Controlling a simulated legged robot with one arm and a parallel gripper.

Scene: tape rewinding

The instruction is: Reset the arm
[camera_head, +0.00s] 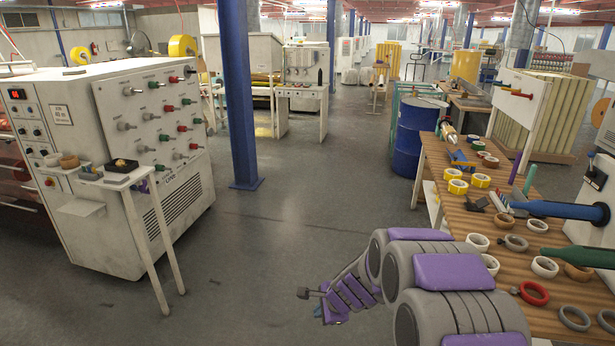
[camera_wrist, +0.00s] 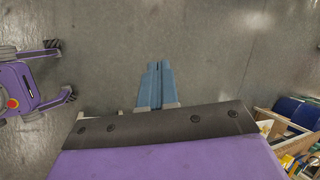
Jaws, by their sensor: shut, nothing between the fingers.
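My gripper (camera_wrist: 157,68) shows in the wrist view as two blue fingers lying together, with no object between them. It is above the bare grey floor (camera_wrist: 220,45). In the head view my grey and purple arm fills the lower middle and right. It is in front of the near-left edge of the wooden table (camera_head: 437,195) and hides part of it. The gripper's fingers are hard to make out in the head view.
Rolls of tape, including a red ring (camera_head: 533,293), lie across the table at right. A blue drum (camera_head: 408,140) stands behind it. A white control cabinet (camera_head: 100,150) stands at left and a blue pillar (camera_head: 240,95) at centre left. The floor between is clear.

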